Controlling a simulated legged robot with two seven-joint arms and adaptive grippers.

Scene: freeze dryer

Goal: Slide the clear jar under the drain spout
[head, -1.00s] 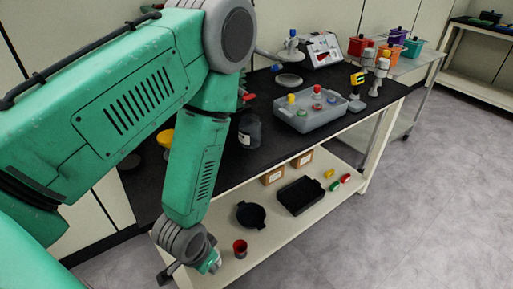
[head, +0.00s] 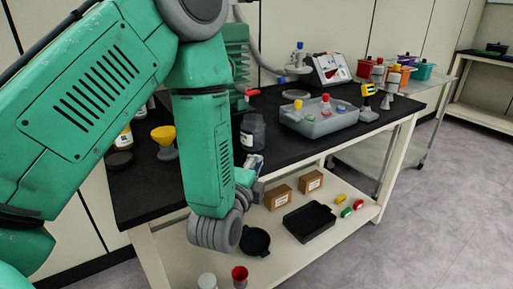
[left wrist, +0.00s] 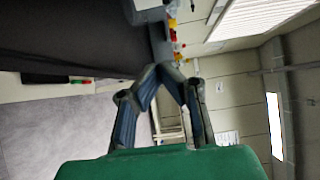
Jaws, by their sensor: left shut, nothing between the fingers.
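A see-through, dark-looking jar with a pale label (head: 252,136) stands upright near the front edge of the black bench top in the head view. It looks like the clear jar. A small red part (head: 250,93) shows just behind and above it; whether this belongs to the drain spout I cannot tell. My left gripper (head: 256,164) is at the bench's front edge, just below the jar in the picture and apart from it. In the left wrist view its fingers (left wrist: 160,70) meet at the tips with nothing between them. My right gripper is out of view.
A grey tray (head: 322,128) with colored items is right of the jar. A yellow funnel (head: 163,136) is at left. The lower shelf holds cardboard boxes (head: 278,196), a black tray (head: 309,222) and a red cup (head: 239,274). Bare bench top lies between jar and grey tray.

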